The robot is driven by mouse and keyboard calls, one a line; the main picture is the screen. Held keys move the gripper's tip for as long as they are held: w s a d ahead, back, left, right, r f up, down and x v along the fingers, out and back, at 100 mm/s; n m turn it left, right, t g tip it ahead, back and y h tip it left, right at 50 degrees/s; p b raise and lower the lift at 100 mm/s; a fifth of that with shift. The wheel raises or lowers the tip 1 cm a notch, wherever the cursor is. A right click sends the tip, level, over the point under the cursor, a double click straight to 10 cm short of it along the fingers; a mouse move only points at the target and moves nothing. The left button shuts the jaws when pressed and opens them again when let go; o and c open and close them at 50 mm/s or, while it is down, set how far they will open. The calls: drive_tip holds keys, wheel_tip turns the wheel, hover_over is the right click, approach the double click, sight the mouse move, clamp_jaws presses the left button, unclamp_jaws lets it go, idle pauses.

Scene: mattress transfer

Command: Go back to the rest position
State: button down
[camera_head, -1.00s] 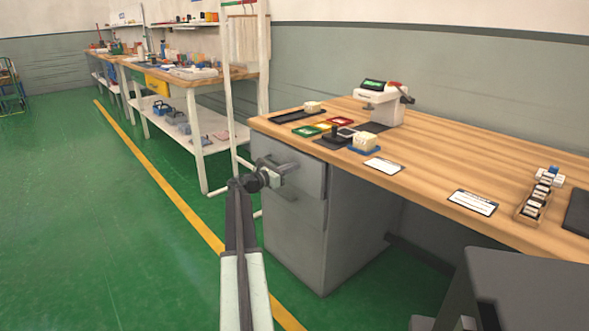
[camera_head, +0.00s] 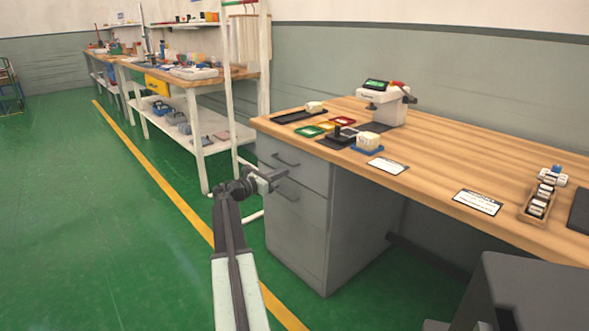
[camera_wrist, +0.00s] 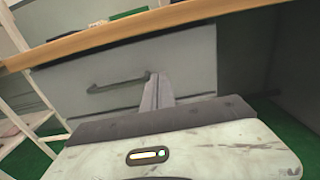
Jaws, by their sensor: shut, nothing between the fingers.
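My gripper (camera_head: 277,178) is shut and empty in the head view. It is at the end of my raised arm, in front of the grey drawer cabinet (camera_head: 306,229) under the left end of the wooden desk (camera_head: 440,155). In the wrist view, the closed fingers of my gripper (camera_wrist: 157,78) point toward a grey drawer front with a dark handle (camera_wrist: 117,84). The desk's edge (camera_wrist: 110,36) runs above them. I cannot tell how large the gap to the drawer is.
On the desk are a white device with a green screen (camera_head: 384,100), small coloured trays (camera_head: 325,128), a white block on a blue base (camera_head: 368,143) and a rack of small bottles (camera_head: 540,195). A white-framed workbench (camera_head: 200,85) stands behind. Green floor (camera_head: 90,230) is open at left.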

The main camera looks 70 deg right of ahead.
drive_tip(key=v, duration=0.5)
drive_tip(key=shift+w, duration=0.15)
